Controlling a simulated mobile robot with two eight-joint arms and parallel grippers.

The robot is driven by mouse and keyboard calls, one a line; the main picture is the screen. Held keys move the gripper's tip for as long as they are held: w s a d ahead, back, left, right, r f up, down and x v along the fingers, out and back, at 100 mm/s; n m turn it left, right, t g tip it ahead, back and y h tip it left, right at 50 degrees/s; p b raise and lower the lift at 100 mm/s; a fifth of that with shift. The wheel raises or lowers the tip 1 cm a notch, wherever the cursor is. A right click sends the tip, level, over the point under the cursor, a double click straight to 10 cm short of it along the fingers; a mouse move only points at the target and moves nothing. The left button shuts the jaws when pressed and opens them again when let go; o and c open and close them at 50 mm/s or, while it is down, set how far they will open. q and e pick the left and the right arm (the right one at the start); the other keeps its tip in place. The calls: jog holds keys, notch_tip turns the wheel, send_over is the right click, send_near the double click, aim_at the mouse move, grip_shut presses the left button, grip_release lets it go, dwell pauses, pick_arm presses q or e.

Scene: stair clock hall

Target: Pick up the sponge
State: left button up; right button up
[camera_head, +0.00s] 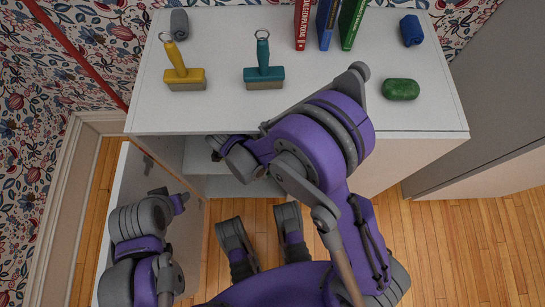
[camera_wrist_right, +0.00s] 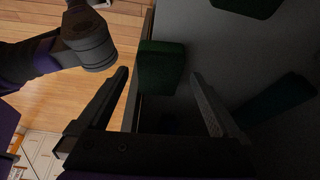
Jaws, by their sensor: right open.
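A dark green block (camera_wrist_right: 161,66), which looks like the sponge, shows in the right wrist view, in the shaded inside of the white cabinet (camera_head: 300,112). My right gripper (camera_wrist_right: 164,82) is open, with one finger on each side of the block's near end; contact is not clear. In the head view my right arm bends over the cabinet's front edge and its gripper (camera_head: 216,150) is at the opening, mostly hidden. The block is not visible there. My left gripper (camera_head: 172,200) is low at the left, by the open door; its fingers are unclear.
On the cabinet top are a yellow brush (camera_head: 184,75), a teal brush (camera_head: 263,72), books (camera_head: 327,22), a grey roll (camera_head: 179,24), a blue roll (camera_head: 411,30) and a green rounded object (camera_head: 400,89). Another dark green piece (camera_wrist_right: 277,104) lies right of the right gripper.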

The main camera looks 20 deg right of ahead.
jog(key=b+x, duration=0.1)
jog(key=x, duration=0.2)
jog(key=shift+d, duration=0.3)
jog(key=c, duration=1.2)
jog(key=shift+o, duration=0.2)
